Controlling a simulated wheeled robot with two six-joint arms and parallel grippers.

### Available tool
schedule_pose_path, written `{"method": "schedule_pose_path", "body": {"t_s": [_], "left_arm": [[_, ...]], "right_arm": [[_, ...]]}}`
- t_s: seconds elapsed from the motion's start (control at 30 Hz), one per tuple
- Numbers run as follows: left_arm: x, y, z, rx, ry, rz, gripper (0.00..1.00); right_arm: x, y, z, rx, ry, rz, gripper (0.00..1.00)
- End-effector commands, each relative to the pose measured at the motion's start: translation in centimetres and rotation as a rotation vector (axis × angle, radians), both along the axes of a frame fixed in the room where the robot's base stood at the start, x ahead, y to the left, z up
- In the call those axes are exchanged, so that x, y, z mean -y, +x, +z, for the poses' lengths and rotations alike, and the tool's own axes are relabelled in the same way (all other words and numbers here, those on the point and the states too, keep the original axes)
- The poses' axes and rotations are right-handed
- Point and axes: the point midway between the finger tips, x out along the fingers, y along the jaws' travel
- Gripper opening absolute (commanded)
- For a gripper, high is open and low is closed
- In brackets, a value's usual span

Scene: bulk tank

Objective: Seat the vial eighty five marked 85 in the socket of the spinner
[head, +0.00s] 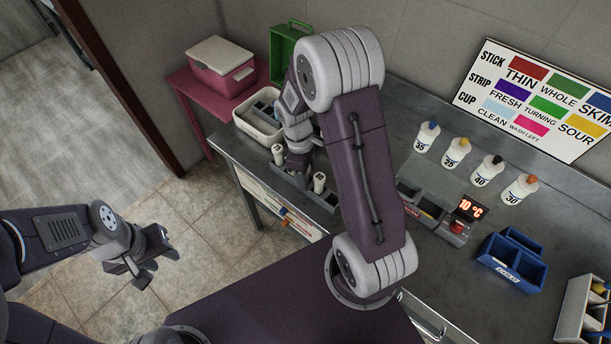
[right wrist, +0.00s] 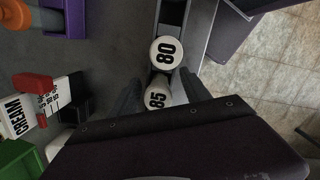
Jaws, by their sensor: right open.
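My right gripper (right wrist: 160,92) is open, its two fingers on either side of the white-capped vial marked 85 (right wrist: 157,96). I cannot tell whether they touch it. The vial stands in a narrow dark rack (right wrist: 174,12) beside a white-capped vial marked 80 (right wrist: 166,52). My left gripper (head: 147,262) is open and empty over the floor.
Several bottles (head: 456,153) with coloured caps stand at the back of the bench (head: 390,130). A blue compartment box (head: 512,262) is at the right. A cream bin (head: 258,120), a green crate (head: 285,50) and a pink cooler (head: 220,65) are at the left.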

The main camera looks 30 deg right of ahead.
Motion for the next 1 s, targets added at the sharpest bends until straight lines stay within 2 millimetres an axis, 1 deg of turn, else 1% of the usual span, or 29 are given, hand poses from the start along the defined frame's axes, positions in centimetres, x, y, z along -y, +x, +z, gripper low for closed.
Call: {"method": "schedule_pose_path", "body": {"t_s": [0.07, 0.23, 0.27, 0.3, 0.37, 0.4, 0.43, 0.47, 0.67, 0.77, 0.87, 1.0], "left_arm": [[0.0, 0.0, 0.0, 0.0, 0.0, 0.0, 0.36], [0.0, 0.0, 0.0, 0.0, 0.0, 0.0, 0.36], [0.0, 0.0, 0.0, 0.0, 0.0, 0.0, 0.36], [0.0, 0.0, 0.0, 0.0, 0.0, 0.0, 0.36], [0.0, 0.0, 0.0, 0.0, 0.0, 0.0, 0.36], [0.0, 0.0, 0.0, 0.0, 0.0, 0.0, 0.36], [0.0, 0.0, 0.0, 0.0, 0.0, 0.0, 0.36], [0.0, 0.0, 0.0, 0.0, 0.0, 0.0, 0.36], [0.0, 0.0, 0.0, 0.0, 0.0, 0.0, 0.36], [0.0, 0.0, 0.1, 0.0, 0.0, 0.0, 0.36], [0.0, 0.0, 0.3, 0.0, 0.0, 0.0, 0.36], [0.0, 0.0, 0.5, 0.0, 0.0, 0.0, 0.36]], "right_arm": [[0.0, -0.1, -0.4, -0.001, 0.0, 0.0, 0.55], [0.0, 0.0, -0.4, 0.001, 0.001, 0.0, 0.55], [0.0, 0.0, -0.4, 0.001, 0.001, 0.0, 0.5], [0.0, 0.0, -0.4, 0.001, 0.001, 0.0, 0.39], [0.0, 0.0, -0.4, 0.0, 0.0, 0.0, 0.22], [0.0, 0.0, -0.4, 0.0, 0.0, 0.0, 0.11], [0.0, 0.0, -0.4, 0.0, 0.0, 0.0, 0.03], [0.0, 0.0, -0.4, 0.0, 0.0, 0.0, 0.0], [0.0, 0.0, -0.4, 0.001, 0.001, 0.0, 0.0], [0.0, 0.1, 0.4, 0.003, 0.0, 0.0, 0.0], [0.0, 0.1, 2.5, 0.007, 0.0, 0.001, 0.0], [0.0, 0.1, 6.0, 0.008, -0.001, 0.001, 0.0]]}}
